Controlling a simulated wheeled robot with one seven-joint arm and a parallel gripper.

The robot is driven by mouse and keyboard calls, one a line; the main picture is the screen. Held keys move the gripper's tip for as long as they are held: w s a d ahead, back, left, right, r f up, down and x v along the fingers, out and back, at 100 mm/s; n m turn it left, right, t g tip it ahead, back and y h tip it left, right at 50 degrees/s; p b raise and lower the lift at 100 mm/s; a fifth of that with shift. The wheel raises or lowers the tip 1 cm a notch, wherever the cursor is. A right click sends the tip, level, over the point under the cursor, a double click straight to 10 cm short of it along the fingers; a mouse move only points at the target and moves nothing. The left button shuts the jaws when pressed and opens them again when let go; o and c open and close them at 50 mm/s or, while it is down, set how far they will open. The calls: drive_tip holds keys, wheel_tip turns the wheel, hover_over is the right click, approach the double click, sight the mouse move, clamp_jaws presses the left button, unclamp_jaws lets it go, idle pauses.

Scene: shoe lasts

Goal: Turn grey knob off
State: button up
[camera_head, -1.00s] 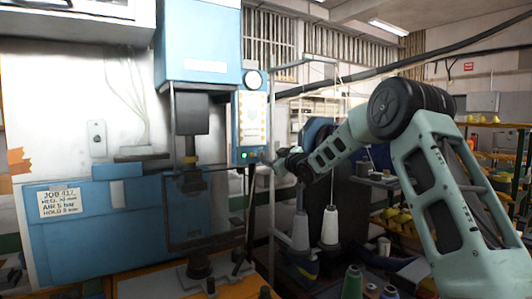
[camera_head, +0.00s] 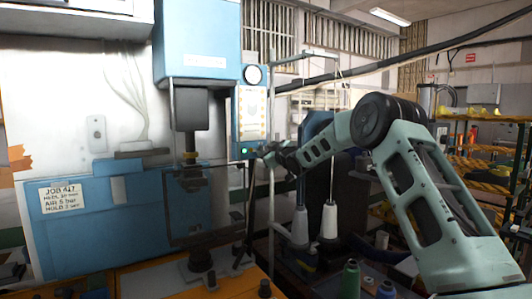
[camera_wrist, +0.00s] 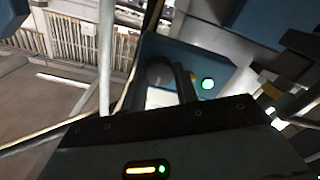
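The blue control box (camera_head: 250,112) carries a round gauge and a lit green lamp (camera_head: 244,150) low on its face. My gripper (camera_head: 266,152) is at the box's lower right corner, beside the lamp; its fingers are too small to read in the head view. In the wrist view, the box (camera_wrist: 215,62) and green lamp (camera_wrist: 208,83) show just beyond the dark fingers, which stand apart. A dark grey rounded shape (camera_wrist: 159,73), which looks like the knob, appears between them. I cannot tell whether the fingers touch it. The knob is not clear in the head view.
The blue press (camera_head: 197,45) stands left of the box, over an orange bench (camera_head: 135,281). White thread cones (camera_head: 330,222) and coloured spools (camera_head: 350,278) stand below my arm. A pale upright pole (camera_head: 271,215) passes close to my gripper.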

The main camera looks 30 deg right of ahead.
drive_tip(key=shift+f+b, duration=0.1)
drive_tip(key=shift+b, duration=0.25)
drive_tip(key=shift+n+b, duration=6.8)
drive_tip(key=shift+n, duration=2.1)
drive_tip(key=o, duration=1)
drive_tip(key=s+b, duration=0.2)
drive_tip(key=s, duration=0.3)
drive_tip(key=s+b, duration=0.1)
drive_tip(key=s, duration=0.5)
drive_tip(key=s+b, duration=0.2)
drive_tip(key=s, duration=0.4)
drive_tip(key=shift+s+d+b, duration=0.25)
drive_tip(key=shift+b, duration=0.05)
